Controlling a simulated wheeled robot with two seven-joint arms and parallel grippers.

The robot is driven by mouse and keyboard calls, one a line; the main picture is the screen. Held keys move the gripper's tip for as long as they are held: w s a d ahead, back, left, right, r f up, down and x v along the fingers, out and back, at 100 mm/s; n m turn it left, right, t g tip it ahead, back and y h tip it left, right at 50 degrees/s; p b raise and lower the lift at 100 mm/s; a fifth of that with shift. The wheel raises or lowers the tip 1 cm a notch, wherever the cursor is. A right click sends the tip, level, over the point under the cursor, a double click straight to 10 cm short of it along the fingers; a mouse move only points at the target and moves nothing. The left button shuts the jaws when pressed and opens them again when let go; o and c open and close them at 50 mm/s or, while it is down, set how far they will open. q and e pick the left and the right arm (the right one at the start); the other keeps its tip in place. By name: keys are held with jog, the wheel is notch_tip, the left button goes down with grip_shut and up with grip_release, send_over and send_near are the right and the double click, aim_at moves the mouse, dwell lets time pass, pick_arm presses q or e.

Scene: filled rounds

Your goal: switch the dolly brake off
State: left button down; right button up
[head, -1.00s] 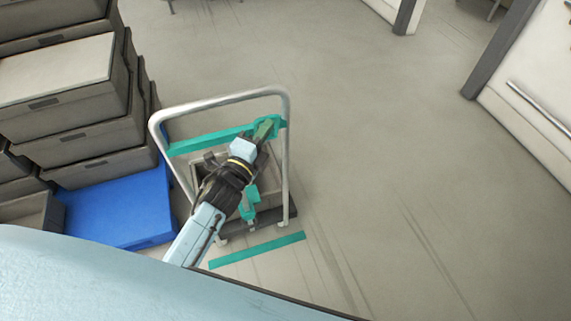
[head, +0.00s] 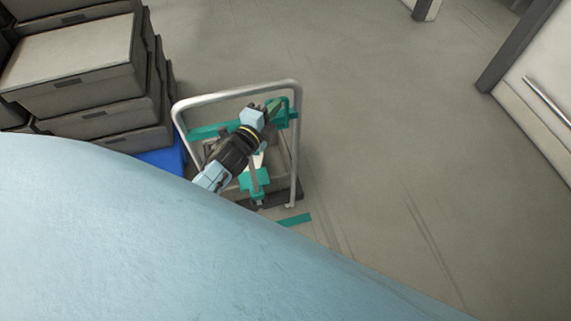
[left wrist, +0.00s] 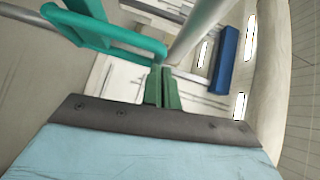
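The dolly (head: 240,92) stands on the floor, with a tall silver tube handle frame and teal parts. A teal bracket (head: 284,114) sits at its right upright, and another teal piece (head: 255,180) is low between the uprights. Which part is the brake, and its setting, I cannot tell. My left gripper (head: 273,108) is at the upper right of the frame, close to the teal bracket. In the left wrist view its green fingers (left wrist: 162,88) are together with nothing visible between them. A teal loop (left wrist: 115,38) is beyond them to the upper left. My right gripper is not in view.
Grey crates (head: 75,65) are stacked at the left, beside a blue platform (head: 162,158). A teal floor strip (head: 295,220) lies in front of the dolly. A white wall unit (head: 545,90) stands at the far right. The floor between is clear.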

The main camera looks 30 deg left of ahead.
pick_arm(q)
jog(key=shift+r, duration=0.15)
jog(key=s+d+r, duration=0.2)
jog(key=s, duration=1)
jog(key=shift+s, duration=0.35)
jog(key=shift+d, duration=0.1)
